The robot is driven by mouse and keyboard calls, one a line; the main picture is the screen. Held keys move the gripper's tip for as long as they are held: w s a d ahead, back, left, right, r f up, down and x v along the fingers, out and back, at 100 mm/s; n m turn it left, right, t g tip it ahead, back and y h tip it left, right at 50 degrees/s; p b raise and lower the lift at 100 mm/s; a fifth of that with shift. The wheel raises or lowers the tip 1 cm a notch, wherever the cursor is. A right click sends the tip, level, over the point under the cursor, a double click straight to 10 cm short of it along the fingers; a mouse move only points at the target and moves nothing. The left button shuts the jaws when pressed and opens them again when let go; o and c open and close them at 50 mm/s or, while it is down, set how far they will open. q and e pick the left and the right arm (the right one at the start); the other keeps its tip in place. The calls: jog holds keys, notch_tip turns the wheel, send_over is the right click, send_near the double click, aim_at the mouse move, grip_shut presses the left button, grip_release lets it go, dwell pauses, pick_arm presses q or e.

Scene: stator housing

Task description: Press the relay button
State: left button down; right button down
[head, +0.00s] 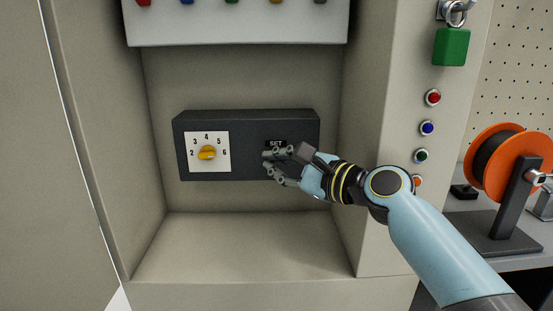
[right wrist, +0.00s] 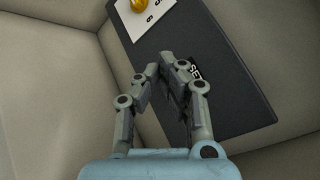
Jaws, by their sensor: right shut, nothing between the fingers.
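A dark grey relay box (head: 250,125) is mounted in a beige recess. Its right half carries a label reading SET (head: 276,143); part of the label also shows in the right wrist view (right wrist: 195,68). My right gripper (head: 266,163) is shut and empty, in front of the box just below the label. The relay button itself is hidden behind my fingers. In the right wrist view my fingertips (right wrist: 162,65) are close together over the dark box face (right wrist: 225,95); I cannot tell whether they touch it. My left gripper is not in view.
A yellow dial (head: 207,153) on a white numbered plate sits on the box's left half. A light panel (head: 237,30) with coloured knobs overhangs above. The right recess wall has coloured buttons (head: 428,128) and a green padlock (head: 452,47). An orange spool (head: 480,165) stands at right.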

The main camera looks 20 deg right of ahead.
jog(key=shift+w, duration=0.25)
jog(key=shift+w+d+r, duration=0.2)
jog(key=shift+w+r, duration=0.05)
jog(key=shift+r, duration=0.35)
dwell(1.1)
jog(key=shift+f+p, duration=0.15)
jog(key=shift+p, duration=0.15)
jog(key=shift+s+a, duration=0.1)
jog(key=shift+s, duration=0.05)
